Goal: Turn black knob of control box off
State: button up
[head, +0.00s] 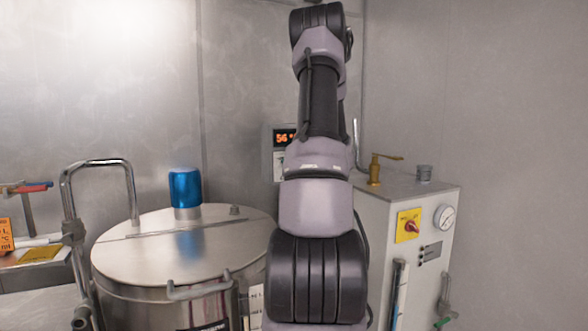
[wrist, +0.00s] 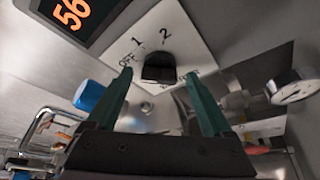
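The control box shows in the head view (head: 279,164) on the back wall, mostly behind my arm, and in the wrist view (wrist: 187,27) as a pale panel marked OFF, 1 and 2. Its dark display (wrist: 72,14) reads 56. The black knob (wrist: 160,66) sits on the panel just below the numbers in the wrist view; I cannot tell which mark it points to. My gripper (wrist: 159,74) is open, its two green fingers apart on either side of the knob in the picture. Contact with the knob cannot be made out. In the head view my arm hides the gripper and the knob.
A steel drum (head: 180,250) with a blue cap (head: 185,188) stands left of my arm. A grey cabinet (head: 376,225) with a red knob (head: 410,226) and a gauge (head: 444,218) stands at right. A bent metal rail (head: 96,163) is at left.

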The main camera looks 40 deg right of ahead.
jog(key=v, duration=1)
jog(key=shift+s, duration=0.4)
jog(key=shift+r, duration=0.15)
jog(key=s+a+r+n+g+y, duration=0.25)
jog(key=a+n, duration=0.75)
jog(key=a, duration=0.6)
jog(key=s+a+r+n+g+y, duration=0.1)
jog(key=a+r+n+g+y, duration=0.25)
jog(key=a+n, duration=0.9)
jog(key=s+a+r+n+g+h, duration=0.1)
jog(key=s+a+n+h, duration=0.3)
jog(key=s+a+n, duration=0.8)
jog(key=shift+s+a+r+n+g+h, duration=0.35)
jog(key=shift+s+r+n, duration=0.25)
jog(key=shift+n, duration=2.45)
jog(key=shift+d, duration=0.1)
